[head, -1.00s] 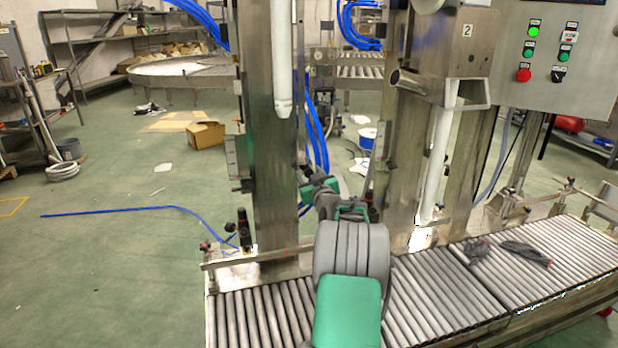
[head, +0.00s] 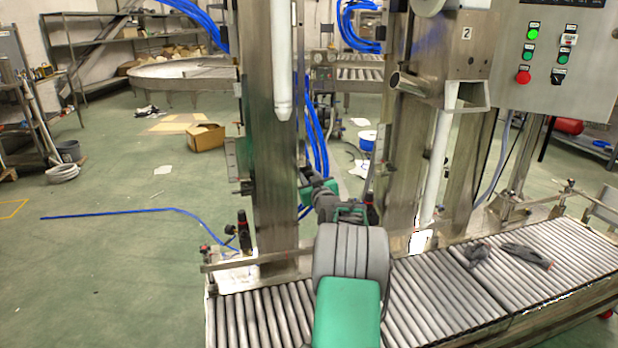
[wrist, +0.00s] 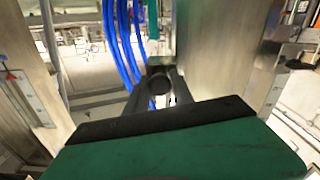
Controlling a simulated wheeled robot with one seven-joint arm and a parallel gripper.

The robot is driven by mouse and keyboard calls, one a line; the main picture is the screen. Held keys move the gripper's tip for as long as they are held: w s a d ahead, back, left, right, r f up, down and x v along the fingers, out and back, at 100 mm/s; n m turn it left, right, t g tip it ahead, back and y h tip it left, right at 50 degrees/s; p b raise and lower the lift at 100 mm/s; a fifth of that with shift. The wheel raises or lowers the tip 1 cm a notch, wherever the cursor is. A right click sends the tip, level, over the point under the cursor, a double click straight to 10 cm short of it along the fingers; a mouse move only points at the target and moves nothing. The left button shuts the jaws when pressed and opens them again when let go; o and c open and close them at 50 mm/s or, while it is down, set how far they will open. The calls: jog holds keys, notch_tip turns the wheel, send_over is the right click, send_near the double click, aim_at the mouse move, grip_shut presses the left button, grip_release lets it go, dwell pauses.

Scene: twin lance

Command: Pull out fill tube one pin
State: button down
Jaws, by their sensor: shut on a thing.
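Fill tube one looks to be the white tube (head: 284,60) hanging with a pointed lower end in front of the left steel column (head: 272,190). My gripper (wrist: 159,70) shows in the wrist view with its dark fingers close together around a small dark round piece (wrist: 158,84), which I take to be the pin. In the head view my wrist (head: 325,203) is just right of the left column, below the tube's tip. My own arm hides the fingertips there, and I cannot tell how far the pin sits in its seat.
Blue hoses (head: 318,140) hang close behind my wrist, and also in the wrist view (wrist: 122,40). A second white tube (head: 438,160) stands by the right column. A control box (head: 560,60) is upper right.

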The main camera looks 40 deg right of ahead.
dwell(0.9)
jog(key=shift+b+v, duration=0.75)
jog(key=shift+v, duration=0.4)
jog(key=c, duration=1.1)
grip_release()
jog(key=shift+s, duration=0.15)
jog(key=v, duration=0.7)
jog(key=shift+s+a+p, duration=0.2)
jog(key=shift+s+p, duration=0.1)
jog(key=shift+p, duration=0.15)
